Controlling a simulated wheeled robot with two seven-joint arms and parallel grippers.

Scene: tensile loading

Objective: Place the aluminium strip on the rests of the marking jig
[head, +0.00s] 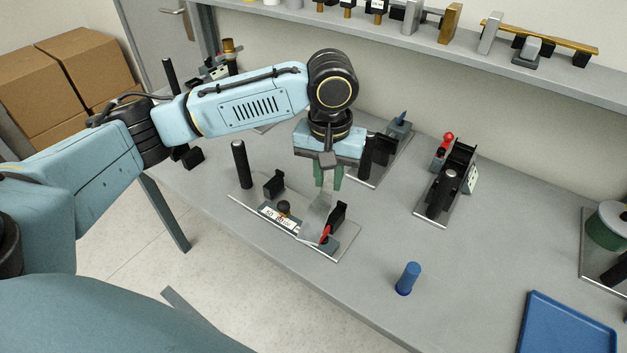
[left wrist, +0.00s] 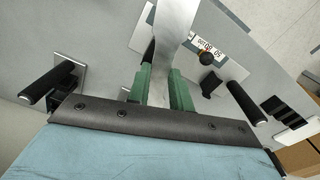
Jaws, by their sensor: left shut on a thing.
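My left gripper (head: 328,180) points down above the marking jig, its green fingers shut on the aluminium strip. In the left wrist view the gripper (left wrist: 160,84) has the shiny grey strip (left wrist: 176,22) between its fingers, the strip widening away from them. In the head view the strip (head: 318,214) hangs below the fingers, over the jig, hard to tell from the plate. The marking jig (head: 247,207) is a flat plate with black rests, a dark knob, a white label and a red lever. Whether the strip touches a rest cannot be told. My right gripper is out of view.
A black post (head: 240,163) stands at the jig's left. Other fixtures stand behind the gripper and at a plate with a red knob (head: 448,139). A blue cylinder (head: 408,277) and blue tray (head: 567,325) are to the right. Bench between them is clear.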

